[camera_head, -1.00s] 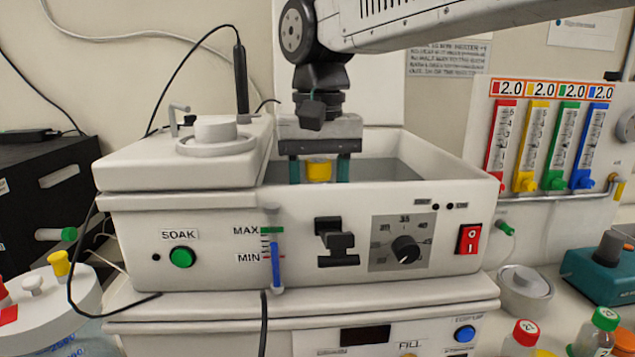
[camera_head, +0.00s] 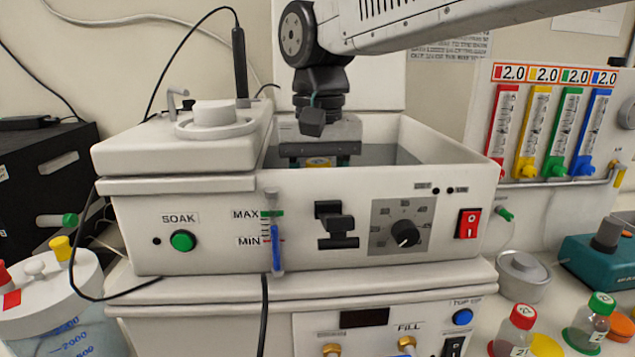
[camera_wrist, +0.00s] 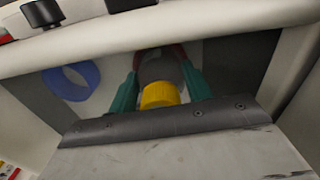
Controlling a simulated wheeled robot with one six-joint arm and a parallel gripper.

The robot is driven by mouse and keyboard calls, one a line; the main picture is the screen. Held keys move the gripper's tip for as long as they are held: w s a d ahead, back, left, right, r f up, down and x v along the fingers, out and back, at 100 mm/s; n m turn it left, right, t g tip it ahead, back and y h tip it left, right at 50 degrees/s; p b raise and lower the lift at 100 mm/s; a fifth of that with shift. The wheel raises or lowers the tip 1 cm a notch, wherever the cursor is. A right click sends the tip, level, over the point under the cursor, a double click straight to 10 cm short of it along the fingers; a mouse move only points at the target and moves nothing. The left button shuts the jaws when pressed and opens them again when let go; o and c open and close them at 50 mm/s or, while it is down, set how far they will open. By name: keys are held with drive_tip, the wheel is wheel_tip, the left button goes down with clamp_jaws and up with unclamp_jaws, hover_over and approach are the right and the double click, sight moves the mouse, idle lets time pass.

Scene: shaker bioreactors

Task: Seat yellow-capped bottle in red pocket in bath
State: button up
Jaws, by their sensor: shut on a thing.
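My gripper (camera_wrist: 160,95) is shut on the yellow-capped bottle (camera_wrist: 160,95), with its two green fingers on either side of the bottle. In the head view the yellow cap (camera_head: 318,161) shows just above the front wall of the white bath (camera_head: 425,140); the fingers and bottle body are hidden behind that wall. In the wrist view a dark red curved rim (camera_wrist: 185,56), which looks like the red pocket, shows in part beyond the fingertips around the far end of the bottle. I cannot tell whether the bottle rests on the bottom.
A blue ring (camera_wrist: 72,80) lies in the bath left of the gripper in the wrist view. A white lid (camera_head: 175,150) covers the bath's left side. Red-capped (camera_head: 522,318) and green-capped (camera_head: 601,305) bottles stand at lower right.

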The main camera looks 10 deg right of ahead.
sight(319, 162)
drive_tip(key=shift+f, duration=0.35)
drive_tip(key=o, duration=1.2)
drive_tip(key=shift+c, duration=0.2)
wheel_tip(319, 162, up, 8)
drive_tip(key=shift+f, duration=0.1)
